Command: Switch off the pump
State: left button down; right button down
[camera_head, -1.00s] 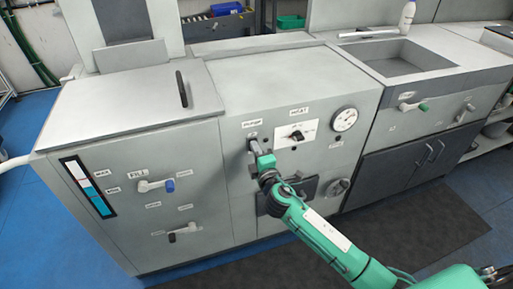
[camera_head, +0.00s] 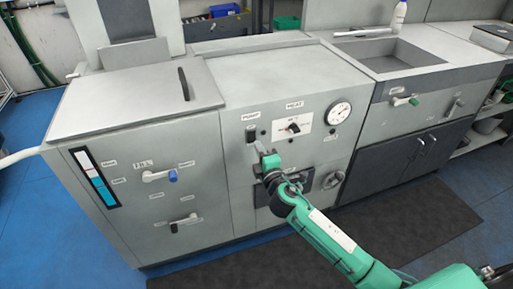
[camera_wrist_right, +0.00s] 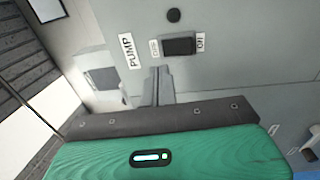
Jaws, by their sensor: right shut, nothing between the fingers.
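The pump switch (camera_head: 250,135) is a small dark rocker under the PUMP label (camera_head: 251,115) on the grey front panel. In the right wrist view the black rocker (camera_wrist_right: 180,46) sits between two small labels, with the PUMP label (camera_wrist_right: 129,50) at its left. Which side is pressed in cannot be told. My right gripper (camera_head: 260,149) is shut and empty, just below and in front of the switch. In the wrist view its closed fingertips (camera_wrist_right: 156,74) point at the panel, beside the rocker and apart from it in the picture. My left gripper is not in view.
The HEAT dial (camera_head: 294,127) and a round gauge (camera_head: 339,113) are right of the switch. A dark panel with a handle and a round knob (camera_head: 333,180) lie lower. Lever valves with a blue tip (camera_head: 158,175) and a green tip (camera_head: 404,101) stick out from the fronts.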

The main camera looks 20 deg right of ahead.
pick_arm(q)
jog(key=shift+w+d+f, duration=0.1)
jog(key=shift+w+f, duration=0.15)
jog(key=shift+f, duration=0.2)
pick_arm(e)
jog(key=s, duration=0.8)
jog(key=shift+s+d+r, duration=0.2)
jog(key=shift+d+r, duration=0.05)
jog(key=shift+r, duration=0.15)
